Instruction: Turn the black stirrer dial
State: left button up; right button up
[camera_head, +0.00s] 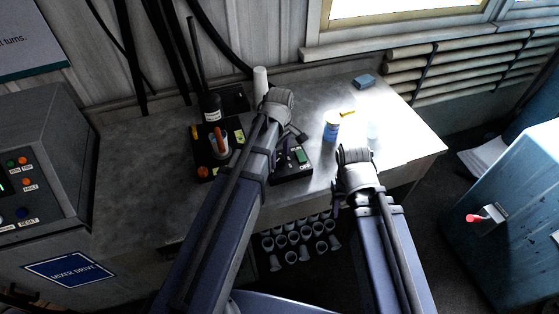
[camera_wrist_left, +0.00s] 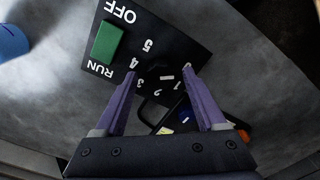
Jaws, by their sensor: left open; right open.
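The black stirrer panel (camera_head: 292,177) lies on the bench at the centre. In the left wrist view the panel (camera_wrist_left: 185,25) shows a green RUN/OFF switch (camera_wrist_left: 106,42) and white numerals 1 to 5. My left gripper (camera_head: 287,152) is over the panel. In its wrist view the purple fingers (camera_wrist_left: 160,70) are apart on either side of the numerals, with nothing seen held. Contact cannot be told. My right gripper (camera_head: 336,192) hangs by the bench's front edge, small and partly hidden.
A blue-and-white tin (camera_head: 332,126), a blue block (camera_head: 365,81) and a white cylinder (camera_head: 260,82) stand on the bench. A black bottle (camera_head: 211,105) is behind left. Several cups (camera_head: 292,238) are below. The bench's right part is mostly clear.

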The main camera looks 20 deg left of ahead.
pick_arm(q)
grip_shut()
dwell(0.7)
